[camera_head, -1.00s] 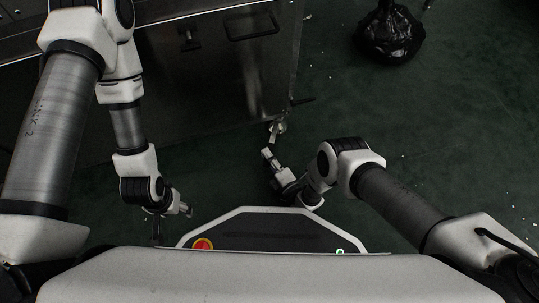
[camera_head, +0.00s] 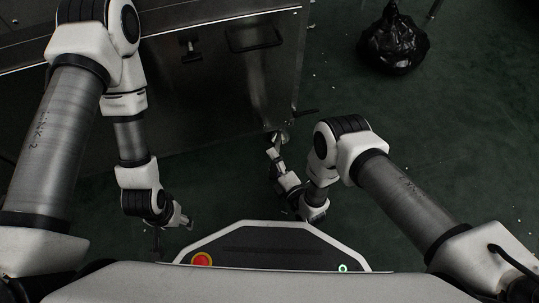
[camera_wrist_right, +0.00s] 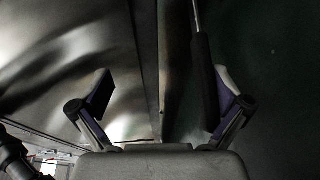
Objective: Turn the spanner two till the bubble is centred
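A spanner, as I take it, is the dark bar (camera_head: 304,113) sticking out to the right near the lower corner of the metal cabinet. In the right wrist view its dark handle (camera_wrist_right: 205,80) with a thin metal rod lies between the open fingers, close to the right-hand finger; I cannot tell if they touch. My right gripper (camera_head: 272,146) is by the cabinet's foot, left of and below the bar; its fingers (camera_wrist_right: 163,95) are apart. My left gripper (camera_head: 184,221) is low at the left, too small to read. No bubble can be made out.
The metal cabinet (camera_head: 215,90) fills the upper left, its right edge near my right gripper. A black bag (camera_head: 393,40) sits on the green floor at the upper right. The floor (camera_head: 440,130) right of the cabinet is mostly clear, with small pale specks.

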